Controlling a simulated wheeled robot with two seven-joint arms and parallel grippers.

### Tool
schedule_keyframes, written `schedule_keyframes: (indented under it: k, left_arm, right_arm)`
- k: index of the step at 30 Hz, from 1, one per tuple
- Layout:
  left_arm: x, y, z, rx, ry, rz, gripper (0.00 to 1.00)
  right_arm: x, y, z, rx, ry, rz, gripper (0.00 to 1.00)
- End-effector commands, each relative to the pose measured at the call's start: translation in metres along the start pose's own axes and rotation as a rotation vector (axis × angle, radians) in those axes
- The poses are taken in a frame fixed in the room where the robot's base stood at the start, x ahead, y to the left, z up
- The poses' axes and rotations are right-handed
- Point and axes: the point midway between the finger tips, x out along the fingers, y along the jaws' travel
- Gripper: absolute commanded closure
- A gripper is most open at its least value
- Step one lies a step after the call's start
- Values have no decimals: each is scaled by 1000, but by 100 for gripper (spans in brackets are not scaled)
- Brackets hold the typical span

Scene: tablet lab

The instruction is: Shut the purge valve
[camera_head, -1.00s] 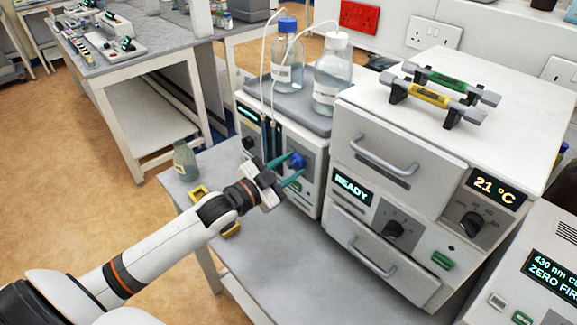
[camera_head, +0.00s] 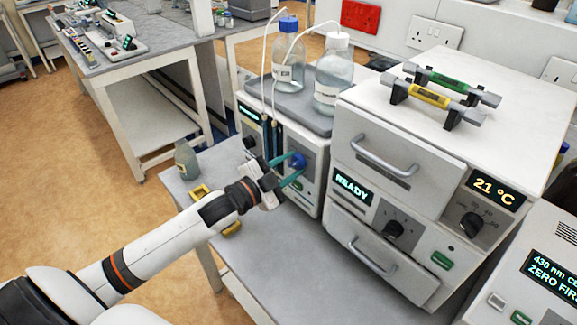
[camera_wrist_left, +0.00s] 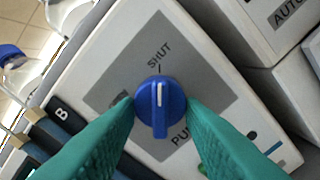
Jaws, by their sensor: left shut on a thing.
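The purge valve knob (camera_head: 298,159) is blue and sits on the grey front plate of the white unit with bottles on top. In the left wrist view the knob (camera_wrist_left: 160,105) has a white pointer line that lines up with the tick beside the word SHUT. A second label at the left of the plate is partly hidden by a finger. My left gripper (camera_head: 295,165) has its green fingers on both sides of the knob. In the left wrist view the gripper (camera_wrist_left: 160,102) is shut on it. My right gripper is not in view.
Two bottles (camera_head: 287,62) (camera_head: 332,80) with tubing stand on the unit's top. A white oven (camera_head: 385,185) reading READY stands close on the right.

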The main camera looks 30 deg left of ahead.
Motion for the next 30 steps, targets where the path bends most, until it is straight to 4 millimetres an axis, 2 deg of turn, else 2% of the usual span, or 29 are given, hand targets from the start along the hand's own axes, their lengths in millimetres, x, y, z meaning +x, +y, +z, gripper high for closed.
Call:
schedule_keyframes:
  k: [2, 3, 6, 17, 20, 30]
  left_arm:
    - [0, 0, 0, 3, -1, 1, 87]
    - [0, 0, 0, 3, -1, 1, 58]
    - [0, 0, 0, 2, 0, 1, 44]
    - [-5, -1, -1, 0, 1, 0, 44]
    - [-15, -2, -2, -1, 2, -1, 44]
    - [-73, -3, -2, -1, 3, -3, 44]
  right_arm:
    - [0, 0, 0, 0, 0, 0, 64]
    - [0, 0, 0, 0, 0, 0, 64]
    - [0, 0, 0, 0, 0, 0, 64]
    - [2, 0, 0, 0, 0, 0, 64]
    - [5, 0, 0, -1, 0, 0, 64]
    - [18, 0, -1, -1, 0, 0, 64]
